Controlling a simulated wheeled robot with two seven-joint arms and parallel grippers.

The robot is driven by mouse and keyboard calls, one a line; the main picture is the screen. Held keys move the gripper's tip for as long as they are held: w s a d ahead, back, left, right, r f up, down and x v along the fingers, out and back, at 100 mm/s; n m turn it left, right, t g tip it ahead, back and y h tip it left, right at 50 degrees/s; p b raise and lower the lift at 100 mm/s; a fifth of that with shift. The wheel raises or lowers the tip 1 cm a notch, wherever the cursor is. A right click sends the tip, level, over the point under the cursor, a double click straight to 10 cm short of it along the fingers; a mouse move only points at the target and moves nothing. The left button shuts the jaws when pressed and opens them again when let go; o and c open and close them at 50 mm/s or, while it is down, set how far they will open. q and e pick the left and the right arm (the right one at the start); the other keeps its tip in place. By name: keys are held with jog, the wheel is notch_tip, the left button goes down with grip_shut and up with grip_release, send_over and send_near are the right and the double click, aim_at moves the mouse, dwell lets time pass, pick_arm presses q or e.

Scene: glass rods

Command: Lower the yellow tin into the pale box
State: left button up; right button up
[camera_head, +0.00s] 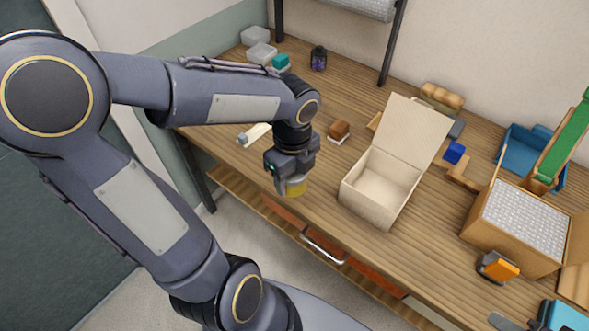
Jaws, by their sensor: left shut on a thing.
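The yellow tin (296,187) is held in my left gripper (285,184), near the front edge of the wooden table. The gripper is shut on it and hides part of its top and side. The pale box (364,204) stands to the right of the tin with its lid (409,131) raised at the back. The inside of the box looks empty. The tin is outside the box, with a gap between them. My right gripper is not in view.
A cardboard box with a white textured top (526,219) stands at the right. A blue cube (454,152) and a blue bin (524,147) lie farther back. Bare tabletop (425,240) shows right of the pale box.

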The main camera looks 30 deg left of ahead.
pick_arm(q)
jog(key=w+d+r+p, duration=0.4)
jog(key=w+d+r, duration=0.1)
jog(key=w+d, duration=0.1)
send_over(375, 197)
notch_tip(375, 197, down, 4)
jog(key=shift+r+p, duration=0.2)
jog(key=shift+p, duration=0.1)
jog(key=shift+f, duration=0.1)
dwell(0.4)
jog(key=shift+f+b, duration=3.25)
jog(key=shift+f, duration=1.3)
jog(key=shift+f+b, duration=1.75)
jog(key=shift+f, duration=0.75)
